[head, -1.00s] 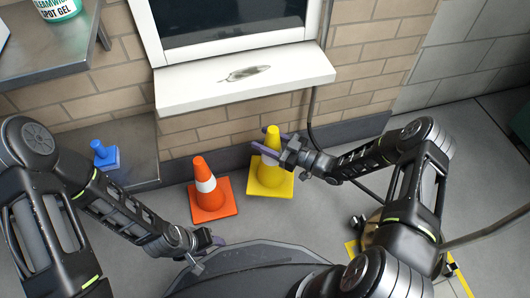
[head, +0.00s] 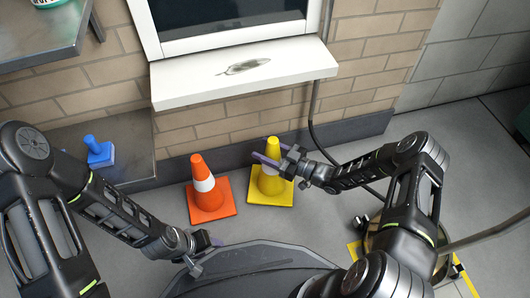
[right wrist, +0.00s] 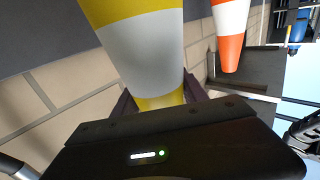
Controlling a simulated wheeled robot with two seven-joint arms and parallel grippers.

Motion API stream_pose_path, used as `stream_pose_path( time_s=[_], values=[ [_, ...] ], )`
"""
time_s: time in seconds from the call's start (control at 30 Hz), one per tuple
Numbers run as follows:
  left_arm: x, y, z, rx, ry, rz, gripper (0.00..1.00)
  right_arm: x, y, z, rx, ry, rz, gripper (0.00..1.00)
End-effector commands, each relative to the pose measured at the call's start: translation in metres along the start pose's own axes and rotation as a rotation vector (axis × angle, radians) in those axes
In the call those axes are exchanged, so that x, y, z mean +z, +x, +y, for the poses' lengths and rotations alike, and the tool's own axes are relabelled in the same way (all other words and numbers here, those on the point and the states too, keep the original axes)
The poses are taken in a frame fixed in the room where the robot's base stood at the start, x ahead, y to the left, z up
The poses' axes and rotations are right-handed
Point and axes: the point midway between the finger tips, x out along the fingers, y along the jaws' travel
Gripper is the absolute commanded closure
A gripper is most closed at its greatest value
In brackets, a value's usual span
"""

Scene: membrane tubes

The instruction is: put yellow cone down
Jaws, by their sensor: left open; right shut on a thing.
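The yellow cone (head: 270,190) with a white band stands upright in the head view, its square base at or close to the floor; I cannot tell whether it touches. My right gripper (head: 266,153) is shut around its upper part. In the right wrist view the yellow cone (right wrist: 143,52) fills the space between the fingers, and its tip is hidden behind the gripper body. My left gripper (head: 212,239) is open and empty at the lower middle, near my base.
An orange cone (head: 207,201) with a white band stands on the floor just left of the yellow one; it also shows in the right wrist view (right wrist: 231,50). A white sill (head: 245,75) juts from the brick wall behind. A blue object (head: 99,153) sits on a low grey bench (head: 135,165).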

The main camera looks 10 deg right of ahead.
Motion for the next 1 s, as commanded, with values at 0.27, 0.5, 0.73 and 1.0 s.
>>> stream_pose_path(
  time_s=[0.27, 0.5, 0.73, 1.0],
  values=[
    [-0.0011, 0.0057, -0.0022, 0.002, -0.001, 0.001, 0.50, 0.0028, 0.0034, 0.0040, 0.001, -0.002, 0.005, 1.00],
    [-0.0010, 0.0058, -0.0023, 0.002, -0.001, 0.001, 0.50, 0.0064, 0.0030, 0.0035, 0.001, -0.002, 0.002, 0.46],
    [-0.0008, 0.0060, -0.0024, 0.001, -0.001, 0.001, 0.50, 0.0063, 0.0029, 0.0036, 0.001, -0.002, 0.002, 0.28],
    [-0.0007, 0.0060, -0.0025, 0.001, -0.001, 0.001, 0.50, 0.0054, 0.0028, 0.0037, 0.001, -0.002, 0.002, 0.28]
  ],
)
